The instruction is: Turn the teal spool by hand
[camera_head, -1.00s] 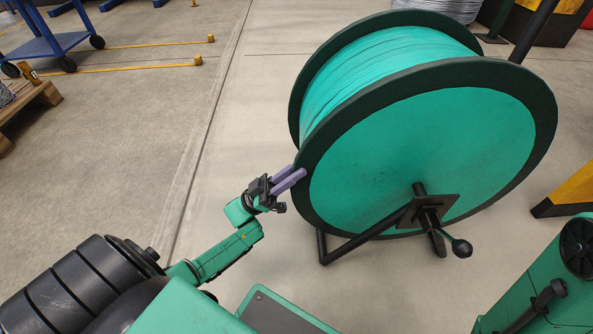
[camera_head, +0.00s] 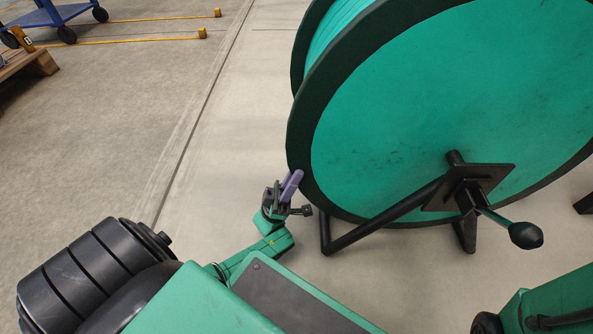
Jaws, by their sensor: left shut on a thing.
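The big teal spool (camera_head: 430,110) with dark rims stands on a black frame (camera_head: 375,219) at the right. Its face is toward me and its top and right side are cut off by the picture. A crank with a black knob (camera_head: 525,235) sticks out from its hub. My left gripper (camera_head: 292,182) has purple fingers and is shut on the spool's dark rim (camera_head: 300,150) at its lower left edge. My right gripper is not in view.
A blue cart (camera_head: 50,17) and a wooden pallet (camera_head: 30,65) stand at the far upper left. Yellow lines and small yellow blocks (camera_head: 202,33) mark the floor. The concrete floor left of the spool is clear.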

